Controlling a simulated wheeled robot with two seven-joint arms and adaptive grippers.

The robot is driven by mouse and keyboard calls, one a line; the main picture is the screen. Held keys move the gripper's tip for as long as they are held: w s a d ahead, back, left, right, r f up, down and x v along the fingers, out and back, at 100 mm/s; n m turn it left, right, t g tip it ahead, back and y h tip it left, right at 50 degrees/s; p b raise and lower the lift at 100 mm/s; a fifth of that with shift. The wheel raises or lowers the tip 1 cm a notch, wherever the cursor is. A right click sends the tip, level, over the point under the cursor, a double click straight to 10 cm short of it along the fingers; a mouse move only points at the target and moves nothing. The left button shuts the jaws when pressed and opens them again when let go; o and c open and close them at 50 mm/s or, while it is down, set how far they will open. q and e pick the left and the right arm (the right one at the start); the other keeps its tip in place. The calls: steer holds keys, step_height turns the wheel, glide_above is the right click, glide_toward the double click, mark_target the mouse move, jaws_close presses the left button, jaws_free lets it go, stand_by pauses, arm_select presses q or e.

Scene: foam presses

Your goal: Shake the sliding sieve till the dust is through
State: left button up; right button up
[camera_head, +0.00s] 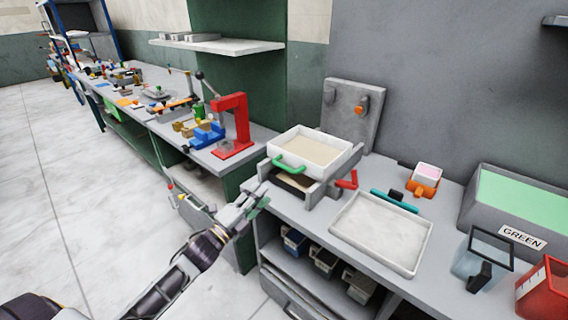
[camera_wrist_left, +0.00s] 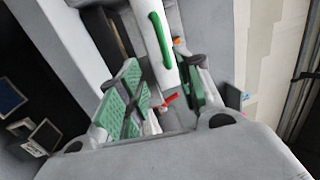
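The sliding sieve (camera_head: 316,172) is a white open box with a beige layer (camera_head: 312,149) in it. It sits on a grey frame (camera_head: 320,193) on the bench. Its green handle (camera_head: 287,163) is on the near left side; the handle also shows in the left wrist view (camera_wrist_left: 160,40). My left gripper (camera_head: 259,200) is open and empty, below and left of the handle. In the wrist view its green-padded fingers (camera_wrist_left: 160,88) are spread, with the handle beyond their tips and not gripped. My right gripper is not in view.
A white tray (camera_head: 382,232) with a pale grey surface lies right of the sieve. A teal bar (camera_head: 395,201), an orange item (camera_head: 423,187) and a box marked GREEN (camera_head: 522,238) stand further right. A red press (camera_head: 235,125) stands behind left. The floor at left is clear.

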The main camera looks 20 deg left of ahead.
mark_target(284, 167)
arm_select(q)
steer(key=shift+s+a+r+h, duration=0.1)
steer(key=shift+a+r+h, duration=0.15)
steer(key=shift+a+h, duration=0.2)
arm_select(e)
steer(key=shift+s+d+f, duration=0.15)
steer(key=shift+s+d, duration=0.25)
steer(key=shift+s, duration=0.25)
arm_select(q)
steer(key=shift+w, duration=0.25)
steer(key=shift+p+x, duration=0.3)
steer(key=shift+x, duration=6.4)
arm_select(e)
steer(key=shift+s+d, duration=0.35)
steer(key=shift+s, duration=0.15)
arm_select(q)
steer(key=shift+f, duration=0.1)
jaws_close()
